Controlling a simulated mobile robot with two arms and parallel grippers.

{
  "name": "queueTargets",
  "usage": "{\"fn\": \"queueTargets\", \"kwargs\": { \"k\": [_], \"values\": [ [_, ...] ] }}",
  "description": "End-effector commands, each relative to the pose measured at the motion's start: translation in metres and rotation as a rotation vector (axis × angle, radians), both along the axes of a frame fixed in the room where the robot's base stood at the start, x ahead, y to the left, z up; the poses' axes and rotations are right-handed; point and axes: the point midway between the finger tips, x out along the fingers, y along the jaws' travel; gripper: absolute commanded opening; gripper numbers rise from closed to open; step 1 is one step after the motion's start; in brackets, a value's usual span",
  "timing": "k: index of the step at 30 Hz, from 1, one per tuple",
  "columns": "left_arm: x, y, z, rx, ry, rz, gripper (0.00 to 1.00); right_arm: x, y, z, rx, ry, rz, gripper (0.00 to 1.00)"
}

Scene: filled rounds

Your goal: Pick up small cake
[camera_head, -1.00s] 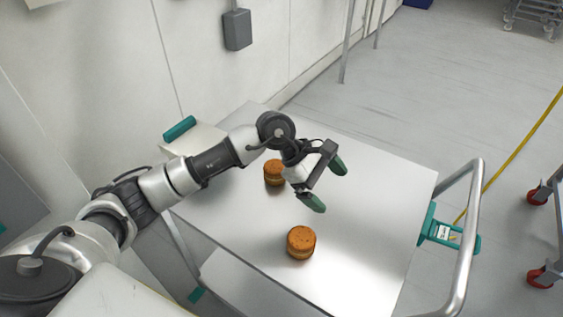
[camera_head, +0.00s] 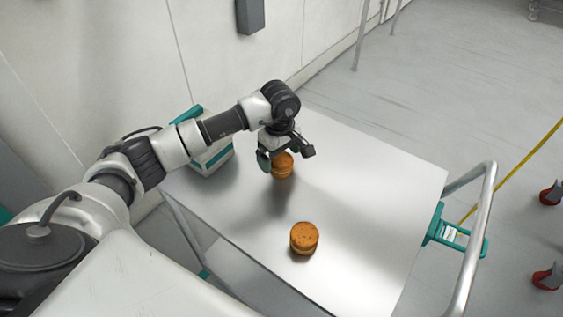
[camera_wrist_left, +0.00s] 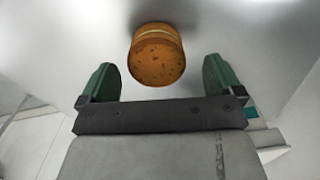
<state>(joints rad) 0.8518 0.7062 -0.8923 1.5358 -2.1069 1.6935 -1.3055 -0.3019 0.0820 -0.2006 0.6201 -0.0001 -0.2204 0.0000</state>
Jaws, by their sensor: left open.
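Two small round orange-brown cakes, each with a pale layer, stand on the metal cart top. The far cake (camera_head: 282,166) is partly hidden by my left gripper (camera_head: 283,157), which is just above or beside it. The near cake (camera_head: 304,238) stands clear, closer to the front of the cart. In the left wrist view, one cake (camera_wrist_left: 157,54) lies ahead of and between the two green fingers of my left gripper (camera_wrist_left: 162,80). The fingers are apart and empty, and no contact with the cake shows. My right gripper is not in view.
The cart top (camera_head: 370,200) is bare around the near cake and to the right. A white and teal box (camera_head: 213,156) stands at its left back edge. A metal handle (camera_head: 478,230) rises at the right end. A wall runs behind.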

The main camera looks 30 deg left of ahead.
Motion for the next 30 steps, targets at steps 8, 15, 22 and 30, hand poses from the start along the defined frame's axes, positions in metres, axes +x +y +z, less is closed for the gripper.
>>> {"fn": "queueTargets", "kwargs": {
  "k": [8,15,22,30],
  "values": [
    [0.002,-0.002,-0.034,-0.002,0.003,0.001,0.95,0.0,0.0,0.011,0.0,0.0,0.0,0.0],
    [0.003,-0.002,-0.036,-0.001,0.0,0.0,0.95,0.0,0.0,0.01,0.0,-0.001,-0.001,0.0],
    [0.003,-0.002,-0.036,-0.002,0.001,0.0,0.61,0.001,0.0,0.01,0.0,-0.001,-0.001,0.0],
    [0.003,-0.002,-0.036,-0.001,-0.001,0.0,0.55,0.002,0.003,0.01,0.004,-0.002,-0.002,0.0]
  ]
}}
